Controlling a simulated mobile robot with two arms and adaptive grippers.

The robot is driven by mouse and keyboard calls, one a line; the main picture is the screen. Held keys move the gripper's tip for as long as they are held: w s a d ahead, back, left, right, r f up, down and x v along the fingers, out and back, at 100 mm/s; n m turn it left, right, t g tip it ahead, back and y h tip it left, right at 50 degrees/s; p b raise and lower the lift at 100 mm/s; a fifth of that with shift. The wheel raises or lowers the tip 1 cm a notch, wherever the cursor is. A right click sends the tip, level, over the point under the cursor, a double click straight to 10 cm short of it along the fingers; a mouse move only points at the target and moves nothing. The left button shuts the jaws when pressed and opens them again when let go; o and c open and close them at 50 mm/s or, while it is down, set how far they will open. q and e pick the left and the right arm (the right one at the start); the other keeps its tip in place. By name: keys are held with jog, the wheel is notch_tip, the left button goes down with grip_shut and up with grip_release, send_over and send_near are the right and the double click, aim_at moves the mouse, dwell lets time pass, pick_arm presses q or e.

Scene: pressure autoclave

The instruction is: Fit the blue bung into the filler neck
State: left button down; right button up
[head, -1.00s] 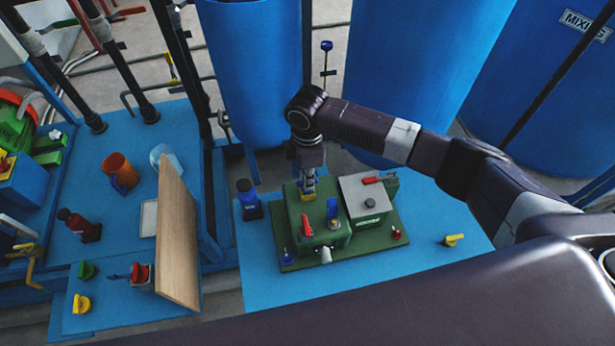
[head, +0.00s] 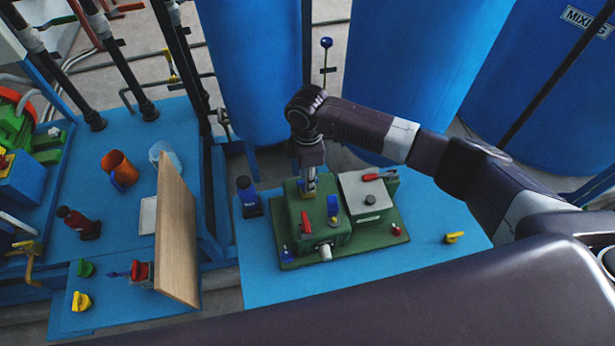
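My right gripper (head: 309,190) points down at the back left of the green autoclave box (head: 320,233). Whether the fingers are shut on anything is too small to tell. A blue upright tab (head: 332,204) stands on the box top beside the gripper, and a small blue piece (head: 286,252) is at the front left corner of the base plate. I cannot tell which of these is the blue bung. A pale pipe stub (head: 325,252) sticks out of the box front. The filler neck cannot be made out for certain. My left gripper is not in view.
A grey-topped box with a red lever (head: 373,177) stands right of the green box. A wooden board (head: 176,235) stands upright farther left.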

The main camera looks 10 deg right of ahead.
notch_tip(320, 180, up, 12)
dwell(0.4)
jog(key=shift+f, duration=0.2)
